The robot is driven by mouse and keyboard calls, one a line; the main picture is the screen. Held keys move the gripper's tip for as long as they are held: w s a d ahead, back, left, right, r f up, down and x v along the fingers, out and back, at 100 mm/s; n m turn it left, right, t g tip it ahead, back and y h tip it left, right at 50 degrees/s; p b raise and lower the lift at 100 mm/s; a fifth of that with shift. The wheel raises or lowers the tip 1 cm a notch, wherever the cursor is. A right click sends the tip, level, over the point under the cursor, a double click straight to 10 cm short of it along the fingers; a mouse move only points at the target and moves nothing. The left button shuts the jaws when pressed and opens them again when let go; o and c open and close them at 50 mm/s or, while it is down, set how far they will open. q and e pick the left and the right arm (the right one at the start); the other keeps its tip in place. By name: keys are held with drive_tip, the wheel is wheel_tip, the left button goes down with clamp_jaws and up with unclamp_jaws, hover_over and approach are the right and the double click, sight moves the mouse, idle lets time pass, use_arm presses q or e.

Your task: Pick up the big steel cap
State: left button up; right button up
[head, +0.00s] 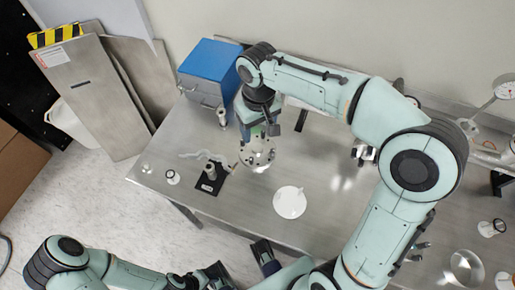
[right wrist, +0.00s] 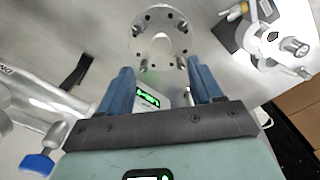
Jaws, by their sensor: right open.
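A round steel flange-like disc with a ring of bolt holes, which I take for the big steel cap (head: 257,153), is at the steel table's middle left. It also shows in the right wrist view (right wrist: 140,40), just beyond the fingertips. My right gripper (head: 262,130) points down over it, its body close above the disc's far edge. In the right wrist view its two blue fingers (right wrist: 160,75) stand apart with nothing gripped between them. Whether they touch the disc I cannot tell. Parts of my left arm (head: 75,262) show along the bottom edge; its finger state is unclear.
The steel table (head: 330,215) holds a blue-topped box (head: 210,72), a black-based fixture (head: 211,180) left of the disc, and a white round plate (head: 289,202) to its lower right. A glass beaker (head: 466,267) and a dial gauge (head: 505,88) stand at the right.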

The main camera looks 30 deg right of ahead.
sight(257, 147)
wheel_tip(257, 147, down, 9)
drive_tip(key=shift+w+r+b, duration=0.1)
drive_tip(key=shift+w+b, duration=0.05)
drive_tip(key=shift+b, duration=0.5)
drive_tip(key=c, duration=1.2)
drive_tip(key=shift+w+r, duration=0.1)
